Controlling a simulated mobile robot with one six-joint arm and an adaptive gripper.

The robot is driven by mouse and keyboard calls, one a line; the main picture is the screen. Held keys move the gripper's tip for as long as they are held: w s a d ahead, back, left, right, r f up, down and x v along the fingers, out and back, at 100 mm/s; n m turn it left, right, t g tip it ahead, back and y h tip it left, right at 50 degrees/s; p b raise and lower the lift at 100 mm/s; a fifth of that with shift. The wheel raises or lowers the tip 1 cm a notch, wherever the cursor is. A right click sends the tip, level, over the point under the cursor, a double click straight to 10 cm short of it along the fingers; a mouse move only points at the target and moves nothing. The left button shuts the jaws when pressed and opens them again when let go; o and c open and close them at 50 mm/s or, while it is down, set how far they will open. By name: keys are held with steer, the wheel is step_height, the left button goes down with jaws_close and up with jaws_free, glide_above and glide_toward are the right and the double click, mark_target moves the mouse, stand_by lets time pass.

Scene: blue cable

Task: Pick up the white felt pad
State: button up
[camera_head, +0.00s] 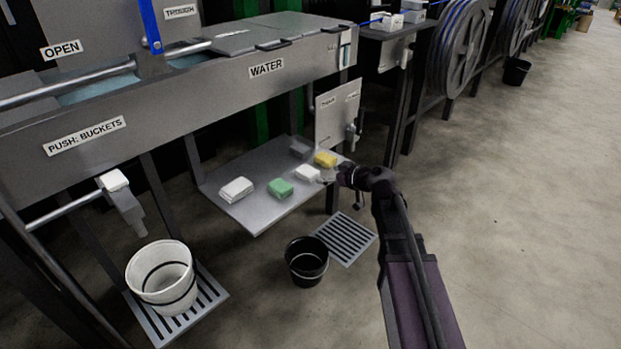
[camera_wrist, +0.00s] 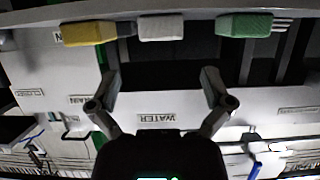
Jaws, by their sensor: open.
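A white pad (camera_head: 307,173) lies on the grey metal shelf (camera_head: 250,215), between a green block (camera_head: 280,187) and a yellow block (camera_head: 325,159). My gripper (camera_head: 331,177) is close to the pad, on its right side. In the wrist view my gripper (camera_wrist: 160,76) is open with nothing between its fingers. The white pad (camera_wrist: 161,27) shows beyond the fingertips, roughly centred between them and apart from them. The yellow block (camera_wrist: 89,33) is to its left and the green block (camera_wrist: 244,24) to its right.
A larger white folded piece (camera_head: 237,189) lies at the shelf's left. A dark grey block (camera_head: 299,150) lies at the back. The WATER trough (camera_head: 220,80) overhangs behind the shelf. A black bucket (camera_head: 307,261) and a white bucket (camera_head: 162,275) stand below. Open floor is to the right.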

mark_target(312, 173)
steer(key=shift+b+x, duration=0.3)
steer(key=shift+x, duration=1.05)
steer(key=shift+b+x, duration=1.05)
steer(key=shift+x, duration=1.55)
steer(key=shift+s+f, duration=0.1)
steer(key=shift+s, duration=0.05)
steer(key=c, duration=0.8)
steer(key=shift+o, duration=0.2)
